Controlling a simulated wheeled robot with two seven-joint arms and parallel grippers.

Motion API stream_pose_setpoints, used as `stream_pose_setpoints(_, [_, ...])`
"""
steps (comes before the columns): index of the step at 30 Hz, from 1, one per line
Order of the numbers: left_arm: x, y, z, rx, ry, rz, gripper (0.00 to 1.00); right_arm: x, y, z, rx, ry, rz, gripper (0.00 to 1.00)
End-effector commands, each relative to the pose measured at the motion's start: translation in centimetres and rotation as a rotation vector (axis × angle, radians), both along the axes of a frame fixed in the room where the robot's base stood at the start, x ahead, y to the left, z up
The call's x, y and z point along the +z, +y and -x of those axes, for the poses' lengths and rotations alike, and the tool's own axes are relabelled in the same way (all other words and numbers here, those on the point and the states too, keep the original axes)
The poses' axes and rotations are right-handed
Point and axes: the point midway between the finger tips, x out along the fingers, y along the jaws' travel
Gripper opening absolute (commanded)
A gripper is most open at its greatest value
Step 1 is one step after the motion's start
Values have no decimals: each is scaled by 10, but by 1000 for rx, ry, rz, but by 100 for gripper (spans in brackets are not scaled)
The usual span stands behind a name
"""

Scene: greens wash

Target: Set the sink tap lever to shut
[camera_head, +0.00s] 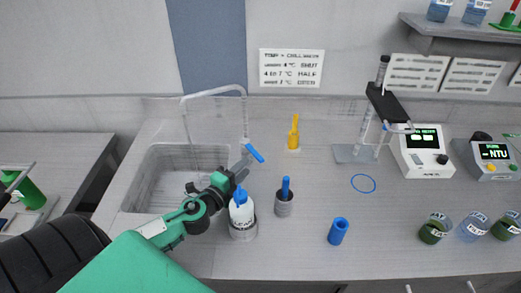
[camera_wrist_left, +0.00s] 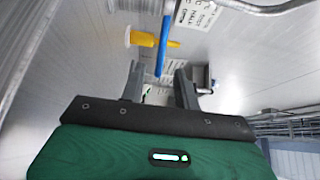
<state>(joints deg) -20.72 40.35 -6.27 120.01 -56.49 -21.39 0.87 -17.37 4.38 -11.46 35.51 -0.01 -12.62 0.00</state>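The sink tap (camera_head: 214,91) is a thin grey arched pipe at the sink (camera_head: 140,180). Its blue lever (camera_head: 254,153) sits at the right-hand end and slants down to the right in the head view. In the left wrist view the blue lever (camera_wrist_left: 163,47) stands upright in the picture, in line with the gap between my fingers. My left gripper (camera_head: 244,164) is close beside the lever. Its fingers look apart in the left wrist view (camera_wrist_left: 160,82), with nothing clearly held between them. Contact with the lever cannot be told. My right gripper is not in view.
A white wash bottle (camera_head: 241,212) with a blue cap stands below my left gripper. A grey cup with a blue item (camera_head: 285,200), a blue cylinder (camera_head: 338,232) and a yellow item (camera_head: 294,134) stand nearby.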

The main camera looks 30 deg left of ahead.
Motion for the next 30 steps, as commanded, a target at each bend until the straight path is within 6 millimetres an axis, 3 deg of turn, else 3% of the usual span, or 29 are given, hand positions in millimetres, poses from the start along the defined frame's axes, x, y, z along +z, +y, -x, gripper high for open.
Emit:
stream_pose_setpoints(18, [2, -3, -81, 1, -1, -1, 32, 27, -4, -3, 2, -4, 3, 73])
stream_pose_setpoints(30, [0, -3, -95, 0, 0, -1, 32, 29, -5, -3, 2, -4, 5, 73])
